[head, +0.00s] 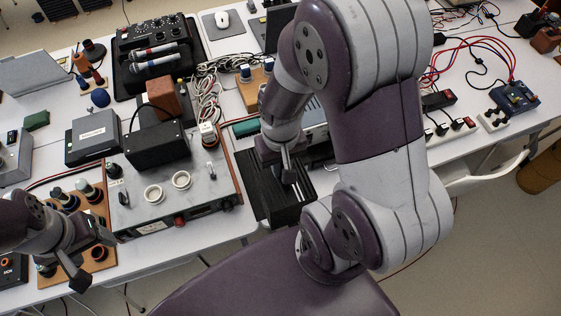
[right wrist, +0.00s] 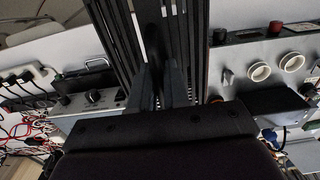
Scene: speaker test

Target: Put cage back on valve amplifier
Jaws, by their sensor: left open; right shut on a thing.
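The valve amplifier (head: 137,199) is a grey-topped box with two white round sockets and black transformer blocks, left of centre in the head view. Part of it shows at the right of the right wrist view (right wrist: 240,72). A black slatted piece, apparently the cage (head: 268,190), is just right of the amplifier; its slats fill the top middle of the right wrist view (right wrist: 193,40). My right gripper (head: 288,174) is shut on a dark part of it, between the fingers (right wrist: 163,85). My left gripper (head: 92,258) is open and empty, in front of the amplifier's left end.
A wooden board with tubes (head: 97,217) lies left of the amplifier, close to my left gripper. A black box with microphones (head: 155,38) and bundled cables (head: 208,90) lie behind. A power strip (head: 450,130) is on the right. My right arm hides much of the middle.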

